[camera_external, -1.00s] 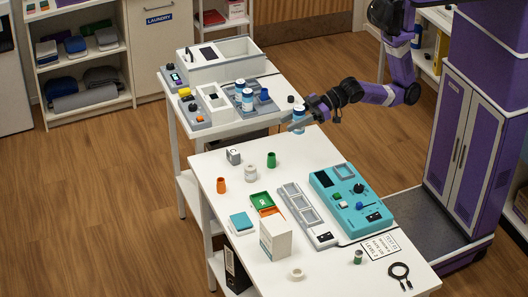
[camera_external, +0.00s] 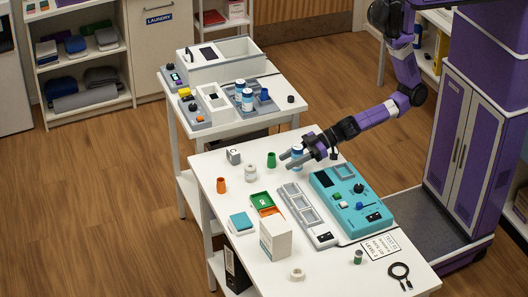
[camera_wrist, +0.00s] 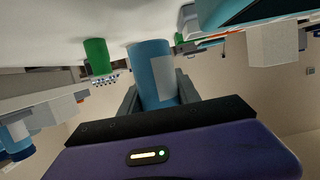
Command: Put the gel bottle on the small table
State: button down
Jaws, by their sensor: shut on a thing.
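My gripper (camera_external: 288,160) is shut on a blue-and-white bottle (camera_external: 298,150), likely the gel bottle, over the back part of the nearer white table (camera_external: 215,165). In the wrist view the bottle (camera_wrist: 148,62) stands between the two fingers, its blue body and pale label showing. I cannot tell whether its base touches the tabletop. Two similar blue-and-white bottles (camera_external: 243,95) stand in a grey tray on the farther, smaller-looking white table (camera_external: 270,112). Which table is the small one is not marked.
Near the gripper are a green cup (camera_external: 271,160), a white jar (camera_external: 249,173) and a teal device (camera_external: 350,200).

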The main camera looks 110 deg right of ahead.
jog(key=shift+f, duration=1.75)
jog(key=shift+b, duration=0.3)
jog(key=shift+f, duration=0.2)
jog(key=c, duration=0.9)
grip_release()
jog(key=shift+o, duration=0.2)
jog(key=shift+r, duration=0.15)
jog(key=b+v, duration=0.2)
jog(key=v, duration=1)
